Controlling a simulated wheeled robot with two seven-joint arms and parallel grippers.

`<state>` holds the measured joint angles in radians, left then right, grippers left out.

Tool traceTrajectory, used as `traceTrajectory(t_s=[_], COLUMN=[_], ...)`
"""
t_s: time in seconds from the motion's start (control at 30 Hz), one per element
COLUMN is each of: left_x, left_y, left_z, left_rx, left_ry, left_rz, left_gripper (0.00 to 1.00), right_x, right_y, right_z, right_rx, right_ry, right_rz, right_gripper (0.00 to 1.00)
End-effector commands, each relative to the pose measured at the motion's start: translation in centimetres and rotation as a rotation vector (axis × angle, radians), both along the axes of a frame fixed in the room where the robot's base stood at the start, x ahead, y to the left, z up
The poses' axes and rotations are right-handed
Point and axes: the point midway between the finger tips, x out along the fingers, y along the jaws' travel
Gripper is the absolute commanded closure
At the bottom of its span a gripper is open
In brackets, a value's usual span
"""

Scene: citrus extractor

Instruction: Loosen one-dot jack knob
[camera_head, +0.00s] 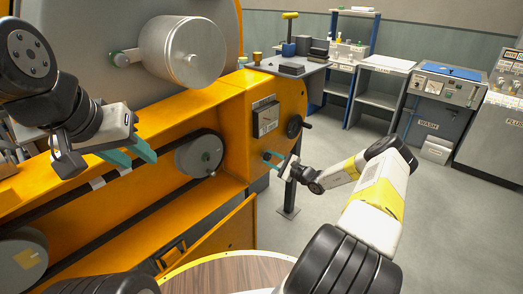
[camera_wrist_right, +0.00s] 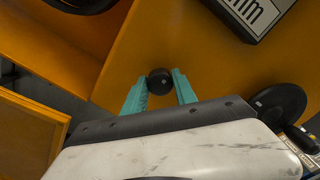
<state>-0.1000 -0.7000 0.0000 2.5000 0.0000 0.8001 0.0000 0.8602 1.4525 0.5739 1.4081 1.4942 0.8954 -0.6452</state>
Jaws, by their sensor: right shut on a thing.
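The jack knob (camera_wrist_right: 159,81) is a small round black knob on the orange machine face, with one small pale mark at its centre. My right gripper (camera_wrist_right: 159,88) has its two teal fingers on either side of the knob and is shut on it. In the head view my right gripper (camera_head: 272,158) is at the end of the orange machine, and the knob is too small or hidden to make out. My left gripper (camera_head: 130,156) is open and empty, its teal fingers apart in front of the machine's belt side.
A black handwheel (camera_head: 294,126) and a labelled box (camera_head: 265,117) are on the machine end near my right gripper. A drum (camera_head: 182,50) and a pulley (camera_head: 199,154) are to the left. An orange panel (camera_head: 222,236) stands below. Grey floor lies open to the right.

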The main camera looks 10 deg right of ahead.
Motion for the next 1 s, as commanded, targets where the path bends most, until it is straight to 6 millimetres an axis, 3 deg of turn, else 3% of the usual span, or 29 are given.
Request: traceTrajectory(t_s=[0.3, 0.87, 0.9, 1.0], left_x=[0.00, 0.00, 0.00, 0.00], left_y=[0.00, 0.00, 0.00, 0.00], left_z=[0.00, 0.00, 0.00, 0.00], left_rx=[0.000, 0.000, 0.000, 0.000], left_ry=[0.000, 0.000, 0.000, 0.000], left_rz=[0.000, 0.000, 0.000, 0.000], left_gripper=[0.64, 0.64, 0.64, 0.64], right_x=[0.10, 0.12, 0.12, 0.10], right_y=[0.08, 0.14, 0.14, 0.12], right_z=[0.06, 0.10, 0.10, 0.07], right_rx=[-0.097, -0.116, -0.115, -0.115], right_ry=[-0.076, -0.092, -0.092, -0.092], right_rz=[-0.001, 0.000, 0.000, 0.000], right_gripper=[1.00, 1.00, 0.59, 0.45])
